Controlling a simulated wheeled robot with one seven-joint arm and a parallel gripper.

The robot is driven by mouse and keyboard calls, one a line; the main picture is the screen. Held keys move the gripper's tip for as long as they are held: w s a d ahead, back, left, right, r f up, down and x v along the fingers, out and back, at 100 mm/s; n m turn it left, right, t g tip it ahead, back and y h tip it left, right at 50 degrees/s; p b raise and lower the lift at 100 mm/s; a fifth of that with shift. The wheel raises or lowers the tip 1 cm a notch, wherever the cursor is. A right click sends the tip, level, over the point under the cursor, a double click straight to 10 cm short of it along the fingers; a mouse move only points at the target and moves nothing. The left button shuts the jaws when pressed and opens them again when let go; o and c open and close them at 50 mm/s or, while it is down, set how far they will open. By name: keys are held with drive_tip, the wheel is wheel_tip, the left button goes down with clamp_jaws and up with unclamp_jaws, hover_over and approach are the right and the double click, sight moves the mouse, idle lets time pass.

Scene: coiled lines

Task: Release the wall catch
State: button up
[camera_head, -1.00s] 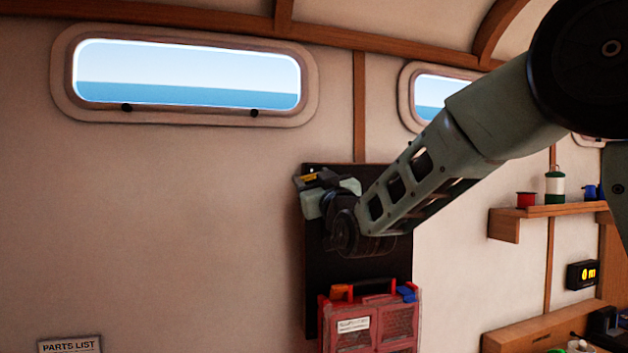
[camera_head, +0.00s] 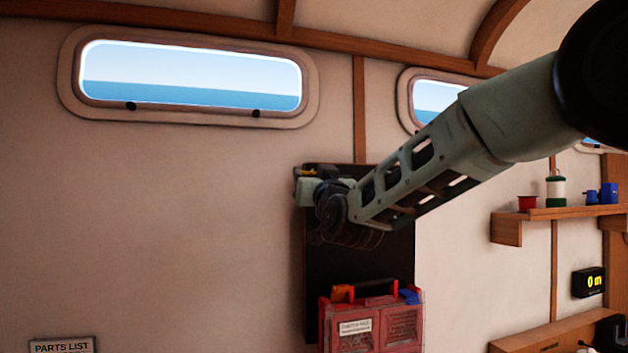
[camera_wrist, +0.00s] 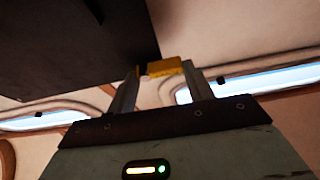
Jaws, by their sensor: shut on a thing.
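The wall catch shows as a yellow block (camera_wrist: 165,66) in the wrist view, between my two fingertips, at the edge of a dark board. My gripper (camera_wrist: 162,72) is shut on this yellow catch. In the head view my gripper (camera_head: 308,185) is at the upper left of the black wall board (camera_head: 325,270). There my wrist and forearm hide most of the catch and the fingertips. I cannot tell from the frames how far the catch is turned or pulled.
A red case (camera_head: 372,322) with clear lids and a dark handle is at the board's lower part, below my wrist. A wooden shelf (camera_head: 560,212) with small items is at the right. The wall left of the board is clear, below a long window (camera_head: 190,80).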

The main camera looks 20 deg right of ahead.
drive_tip(key=o, duration=1)
drive_tip(key=shift+c, duration=0.2)
drive_tip(key=b+v, duration=0.6)
drive_tip(key=v, duration=1.1)
drive_tip(key=shift+s+f, duration=0.15)
drive_tip(key=s+a+f+n+g+y, duration=0.2)
drive_tip(key=s+a+f+g, duration=0.15)
drive_tip(key=f, duration=0.45)
drive_tip(key=s+a+f+n+g+y, duration=0.2)
drive_tip(key=a+f+g, duration=0.3)
drive_tip(key=f, duration=0.4)
drive_tip(key=s+a+f+n+g+y, duration=0.2)
drive_tip(key=a+f+g, duration=0.3)
drive_tip(key=f, duration=0.3)
drive_tip(key=s+d+f+n+g+h, duration=0.1)
drive_tip(key=s+d+f+g+h, duration=0.1)
drive_tip(key=s+f, duration=0.4)
drive_tip(key=s+d+f+g+h, duration=0.3)
drive_tip(key=s+f+g, duration=0.4)
drive_tip(key=s, duration=0.5)
drive_tip(key=shift+d+f+n, duration=0.3)
drive_tip(key=shift+d+n, duration=0.1)
drive_tip(key=shift+d, duration=0.5)
